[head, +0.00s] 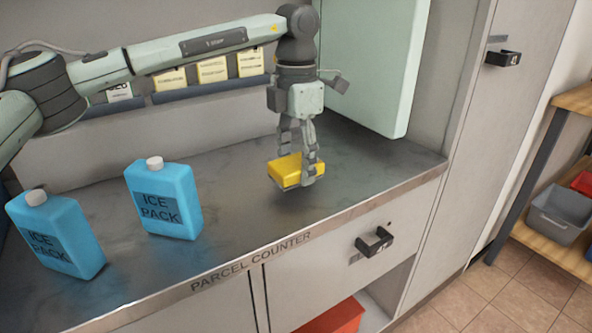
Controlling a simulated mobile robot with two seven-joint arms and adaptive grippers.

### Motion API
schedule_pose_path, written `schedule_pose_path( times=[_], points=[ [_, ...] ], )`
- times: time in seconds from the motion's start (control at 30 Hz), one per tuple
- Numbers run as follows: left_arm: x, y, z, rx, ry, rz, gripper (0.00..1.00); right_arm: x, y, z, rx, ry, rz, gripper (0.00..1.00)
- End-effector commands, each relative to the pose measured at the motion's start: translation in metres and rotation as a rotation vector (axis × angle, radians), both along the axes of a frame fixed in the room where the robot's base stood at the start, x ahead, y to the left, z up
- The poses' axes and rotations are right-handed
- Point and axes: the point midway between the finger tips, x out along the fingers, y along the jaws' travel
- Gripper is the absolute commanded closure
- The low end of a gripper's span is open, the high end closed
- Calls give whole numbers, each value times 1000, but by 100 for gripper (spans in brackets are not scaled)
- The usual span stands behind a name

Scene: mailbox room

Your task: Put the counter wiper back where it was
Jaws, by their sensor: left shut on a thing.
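My left gripper (298,178) points down over the right part of the parcel counter (238,234). It is shut on a yellow block-like thing (284,172), which looks like the counter wiper. A dark lower edge shows beneath the yellow part. It is close to the counter top; I cannot tell whether it touches. My right gripper is not in view.
Two blue ice packs (163,200) (57,238) stand at the counter's left. A pale green panel (375,60) stands behind on the right. A drawer handle (374,241) sticks out below the front edge. The counter around the wiper is clear.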

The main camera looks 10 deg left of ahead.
Motion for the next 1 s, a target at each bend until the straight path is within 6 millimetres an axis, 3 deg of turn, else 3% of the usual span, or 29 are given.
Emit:
schedule_pose_path(
  times=[0.13,0.27,0.57,0.6,0.73,1.0],
  points=[
    [-1,1,-21,1,2,0,74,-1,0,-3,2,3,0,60],
    [0,0,-23,0,0,0,74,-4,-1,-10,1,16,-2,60],
    [-1,0,-27,1,1,0,74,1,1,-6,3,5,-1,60],
    [-1,0,-26,1,1,0,45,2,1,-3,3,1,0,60],
    [-1,0,-26,1,1,0,29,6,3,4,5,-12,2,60],
    [-1,1,-26,1,1,1,27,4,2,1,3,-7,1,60]
  ],
)
